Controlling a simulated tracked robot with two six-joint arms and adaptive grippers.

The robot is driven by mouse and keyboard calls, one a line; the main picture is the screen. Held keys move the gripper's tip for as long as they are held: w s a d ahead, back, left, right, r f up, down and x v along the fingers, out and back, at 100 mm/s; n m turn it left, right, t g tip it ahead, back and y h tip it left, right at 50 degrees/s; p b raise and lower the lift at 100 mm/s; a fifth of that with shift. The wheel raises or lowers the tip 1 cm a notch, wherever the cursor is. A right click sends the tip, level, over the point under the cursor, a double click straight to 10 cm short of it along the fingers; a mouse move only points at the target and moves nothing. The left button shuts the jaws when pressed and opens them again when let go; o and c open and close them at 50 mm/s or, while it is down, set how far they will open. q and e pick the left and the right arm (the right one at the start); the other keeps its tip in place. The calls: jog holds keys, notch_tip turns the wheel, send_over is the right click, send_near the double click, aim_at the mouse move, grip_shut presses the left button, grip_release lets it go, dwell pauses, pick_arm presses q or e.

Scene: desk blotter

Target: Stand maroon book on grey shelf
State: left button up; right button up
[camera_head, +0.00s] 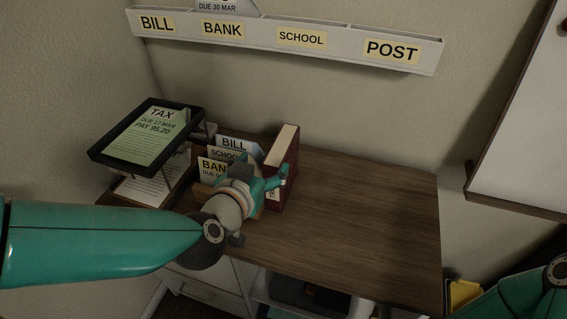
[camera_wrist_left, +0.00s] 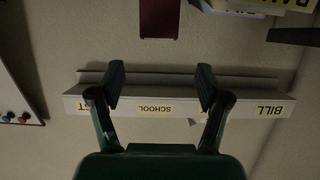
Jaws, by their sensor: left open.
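The maroon book (camera_head: 291,150) stands upright on the wooden desk, its pale page edges facing up. Part of it also shows at the top of the left wrist view (camera_wrist_left: 160,18). My left gripper (camera_head: 279,181) is in front of the book's lower left part and hides some of it. In the wrist view its two fingers (camera_wrist_left: 161,84) are apart with nothing between them. I cannot tell whether it touches the book. A pale shelf space (camera_head: 262,285) shows under the desk's front edge; I cannot tell if it is the grey shelf. My right gripper is out of frame.
A wall rack (camera_head: 250,36) has BILL, BANK, SCHOOL and POST labels. Labelled letters (camera_head: 232,143) stand left of the book. A dark tray (camera_head: 95,157) with a TAX paper (camera_head: 150,140) is at the left. The desk's right half (camera_head: 375,215) is clear.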

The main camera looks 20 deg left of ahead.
aim_at(280, 147)
pick_arm(q)
jog(key=b+x, duration=0.1)
jog(key=x, duration=0.5)
jog(key=shift+b, duration=0.3)
jog(key=shift+x, duration=2.8)
jog(key=shift+d, duration=0.1)
jog(key=shift+s, duration=0.1)
grip_shut()
jog(key=shift+r, duration=0.1)
